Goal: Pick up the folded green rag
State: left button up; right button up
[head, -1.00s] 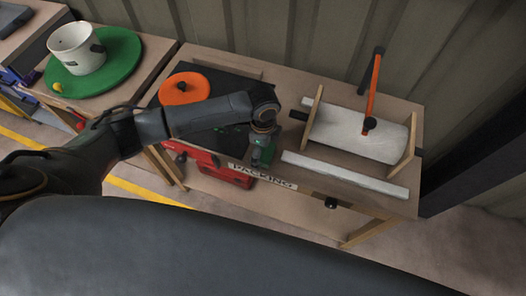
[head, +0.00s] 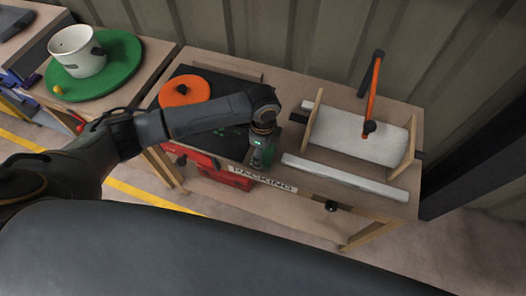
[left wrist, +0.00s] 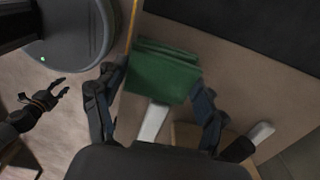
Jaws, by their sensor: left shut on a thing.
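The folded green rag (left wrist: 163,72) shows between the fingers of my left gripper (left wrist: 157,100) in the left wrist view. The gripper is shut on it, with a finger at each side. In the head view my left gripper (head: 262,158) points down at the front edge of the packing table (head: 315,189), just right of the black mat. The rag there is mostly hidden by the gripper; I cannot tell whether it touches the table. My right gripper (left wrist: 61,88) shows empty with its fingers apart at the left of the wrist view.
On the table are a black mat (head: 222,88), an orange disc (head: 185,90), a white roll in a wooden holder (head: 345,137) with an orange-handled tool (head: 371,98), and a white bar (head: 345,177). A red box (head: 232,178) sits below. A cup (head: 77,50) stands left.

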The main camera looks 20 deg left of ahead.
pick_arm(q)
jog(key=s+a+r, duration=0.9)
jog(key=a+r, duration=0.1)
jog(key=r, duration=0.2)
jog(key=shift+s+a+b, duration=0.15)
jog(key=shift+a+b, duration=0.15)
